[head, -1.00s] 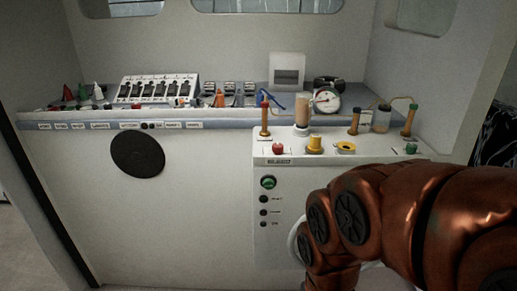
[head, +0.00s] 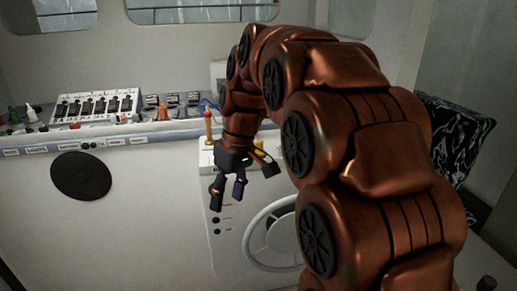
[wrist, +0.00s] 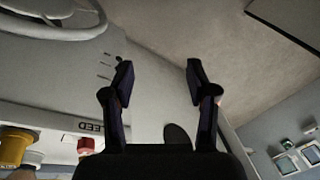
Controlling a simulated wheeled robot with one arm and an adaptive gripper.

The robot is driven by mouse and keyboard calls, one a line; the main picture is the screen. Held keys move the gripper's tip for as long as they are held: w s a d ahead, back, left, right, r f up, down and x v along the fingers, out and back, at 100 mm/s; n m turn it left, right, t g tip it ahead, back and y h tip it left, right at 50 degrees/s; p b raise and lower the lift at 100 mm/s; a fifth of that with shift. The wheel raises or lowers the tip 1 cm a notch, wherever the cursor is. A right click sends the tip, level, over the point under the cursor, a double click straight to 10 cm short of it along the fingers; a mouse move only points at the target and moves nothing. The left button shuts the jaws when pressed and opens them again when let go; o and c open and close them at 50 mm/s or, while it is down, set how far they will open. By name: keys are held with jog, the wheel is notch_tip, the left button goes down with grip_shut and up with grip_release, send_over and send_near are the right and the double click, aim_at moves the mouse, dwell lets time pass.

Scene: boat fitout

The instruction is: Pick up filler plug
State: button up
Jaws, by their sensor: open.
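My gripper (head: 230,190) is open and empty in front of the white console (head: 208,157), its fingers pointing down. In the wrist view the gripper (wrist: 158,80) shows two dark fingers spread wide with nothing between them. A yellow fitting (wrist: 14,146) and a red knob (wrist: 86,146) stand on the console top at the lower left of the wrist view, apart from the fingers. A yellow part (head: 259,147) also shows behind my arm in the head view. I cannot tell for sure which part is the filler plug. My arm hides most of the console top.
A steering wheel (head: 250,240) is on the console front; it also shows in the wrist view (wrist: 60,32). A switch panel (head: 97,104), small coloured cones and an orange cone (head: 164,111) line the shelf. An orange post (head: 208,125) rises beside my arm. A patterned seat (head: 455,140) is at right.

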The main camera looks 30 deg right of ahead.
jog(key=w+d+r+n+t, duration=0.25)
jog(key=w+d+r, duration=0.35)
jog(key=w+d, duration=0.4)
jog(key=r+n, duration=0.2)
jog(key=n, duration=0.1)
send_over(259, 141)
jog(key=s+d, duration=0.2)
jog(key=d, duration=0.1)
jog(key=shift+w+a+f+t+y, duration=0.15)
jog(key=shift+w+a+f, duration=0.1)
jog(key=shift+f, duration=0.35)
jog(key=shift+w+a+f+t+y, duration=0.15)
jog(key=shift+w+a+f, duration=0.1)
jog(key=shift+f, duration=0.3)
jog(key=shift+w+a+f+p, duration=0.15)
jog(key=shift+a+f+p, duration=0.15)
jog(key=shift+f+p, duration=0.2)
jog(key=shift+w+a+f+p, duration=0.1)
jog(key=shift+a+f+p, duration=0.25)
jog(key=shift+f, duration=0.15)
jog(key=shift+p+x, duration=0.4)
jog(key=shift+x, duration=0.95)
grip_shut()
